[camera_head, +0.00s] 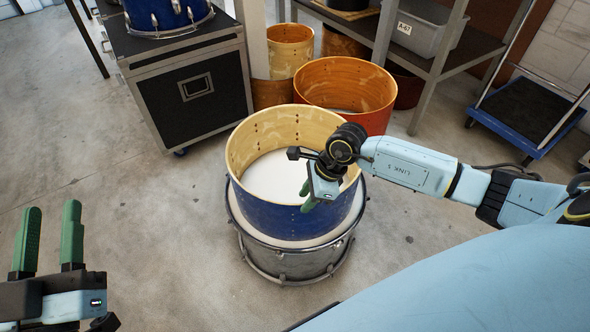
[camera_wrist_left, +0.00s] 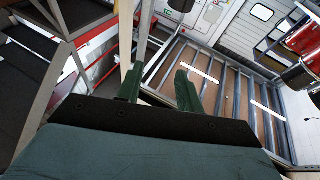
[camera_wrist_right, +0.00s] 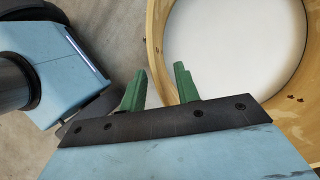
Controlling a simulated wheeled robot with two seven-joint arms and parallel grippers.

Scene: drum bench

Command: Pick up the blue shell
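The blue shell (camera_head: 265,215) is a round drum shell with a pale wood inside. It stands upright on a grey drum (camera_head: 285,262) with a white head showing through it. My right gripper (camera_head: 307,197) is at the shell's near right side, over its wall in the head view. In the right wrist view its green fingers (camera_wrist_right: 160,72) are apart, and the shell's wooden rim (camera_wrist_right: 154,35) runs between their tips. I cannot tell whether they touch it. My left gripper (camera_head: 50,212) is open and empty at the lower left, far from the shell.
An orange shell (camera_head: 375,113) and a yellow shell (camera_head: 290,68) stand behind. A black case (camera_head: 165,100) with a blue drum (camera_head: 165,14) on top is at back left. A shelf (camera_head: 455,58) and a blue trolley (camera_head: 525,110) are at back right. The left floor is clear.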

